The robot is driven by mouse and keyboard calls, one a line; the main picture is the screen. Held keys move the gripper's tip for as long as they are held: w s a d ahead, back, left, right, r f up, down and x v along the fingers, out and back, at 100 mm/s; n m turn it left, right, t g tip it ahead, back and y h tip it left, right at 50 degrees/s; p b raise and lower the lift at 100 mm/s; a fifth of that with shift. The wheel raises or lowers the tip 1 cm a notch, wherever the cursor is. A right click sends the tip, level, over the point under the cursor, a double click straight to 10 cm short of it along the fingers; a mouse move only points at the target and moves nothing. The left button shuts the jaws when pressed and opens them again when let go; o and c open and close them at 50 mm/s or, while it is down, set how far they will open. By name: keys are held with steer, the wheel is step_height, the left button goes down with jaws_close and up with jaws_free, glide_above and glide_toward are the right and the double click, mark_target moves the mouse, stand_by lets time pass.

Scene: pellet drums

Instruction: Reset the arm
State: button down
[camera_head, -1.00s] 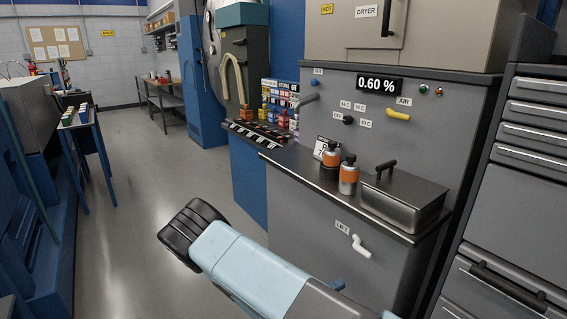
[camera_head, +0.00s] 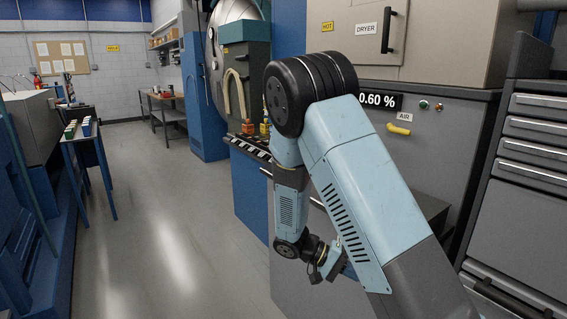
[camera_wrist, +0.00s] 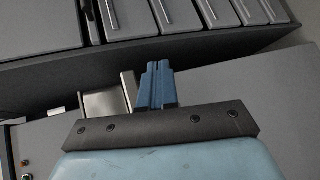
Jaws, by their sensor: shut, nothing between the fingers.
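My gripper (camera_wrist: 159,68) shows in the wrist view as two blue fingers pressed together, with nothing between them. In the head view my arm is raised and bent in front of the dryer bench. Its elbow is high and its forearm hangs down to the wrist near the bench front. The fingers cannot be made out there, as the arm's own links cover that area.
The dryer (camera_head: 368,28) and its display (camera_head: 380,101) stand behind the arm. A yellow air handle (camera_head: 398,129) is right of it. A drawer cabinet (camera_head: 535,150) stands at right. A blue table (camera_head: 80,134) is at left. The aisle floor (camera_head: 150,215) is clear.

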steer(key=s+d+r+t+y, duration=0.1)
steer(key=s+r+t+y, duration=0.2)
steer(key=r, duration=0.6)
steer(key=s+d+r+n+t+y, duration=0.1)
steer(key=s+r+t+y, duration=0.2)
steer(key=s+r+y, duration=0.2)
steer(key=s+d+r+t+y, duration=0.1)
steer(key=s+r+t+y, duration=0.2)
steer(key=s+r, duration=0.6)
steer(key=shift+d+r+t+y, duration=0.25)
steer(key=shift+r+y, duration=0.75)
steer(key=shift+r, duration=1.75)
steer(key=shift+a, duration=0.1)
